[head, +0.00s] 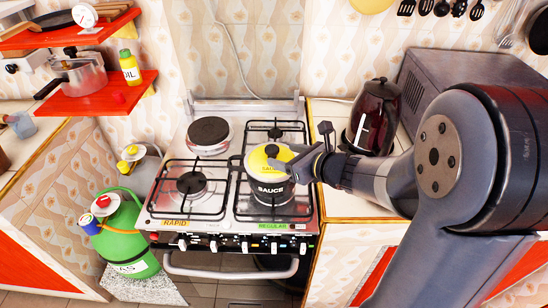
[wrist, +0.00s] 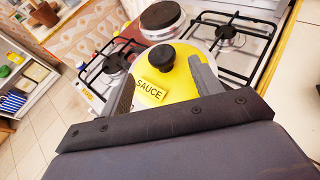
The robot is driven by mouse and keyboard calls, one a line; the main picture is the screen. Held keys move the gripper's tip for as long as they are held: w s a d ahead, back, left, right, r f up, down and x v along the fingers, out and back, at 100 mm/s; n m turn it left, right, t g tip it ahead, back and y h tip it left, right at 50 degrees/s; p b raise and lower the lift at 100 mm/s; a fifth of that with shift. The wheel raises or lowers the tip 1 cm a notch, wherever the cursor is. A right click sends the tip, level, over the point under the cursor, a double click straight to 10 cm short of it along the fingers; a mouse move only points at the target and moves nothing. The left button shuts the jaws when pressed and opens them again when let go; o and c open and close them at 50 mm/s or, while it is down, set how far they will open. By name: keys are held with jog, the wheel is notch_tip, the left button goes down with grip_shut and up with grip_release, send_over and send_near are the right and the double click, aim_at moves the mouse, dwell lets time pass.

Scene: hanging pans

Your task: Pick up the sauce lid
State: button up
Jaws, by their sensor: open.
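The sauce lid (head: 262,160) is yellow with a black knob and a yellow label. It sits on the black sauce pot (head: 272,190) on the front right burner of the stove. In the wrist view the lid (wrist: 180,82) lies between my two fingers, with its knob (wrist: 160,57) between and beyond the fingertips. My gripper (head: 292,160) reaches in from the right over the lid's right side. Its jaws (wrist: 160,78) are open, one finger on each side of the label. I cannot tell whether the fingers touch the lid.
The stove (head: 165,205) has black grates and a round hotplate (head: 208,132) at the back left. A dark red kettle (head: 375,115) stands on the right counter near my arm. Red shelves (head: 95,100) hang at left. A green gas cylinder (head: 125,240) stands on the floor.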

aim_at(276, 151)
jog(key=shift+p+x, duration=0.35)
jog(key=shift+x, duration=2.85)
jog(key=shift+w+d+r, duration=0.1)
jog(key=c, duration=1.3)
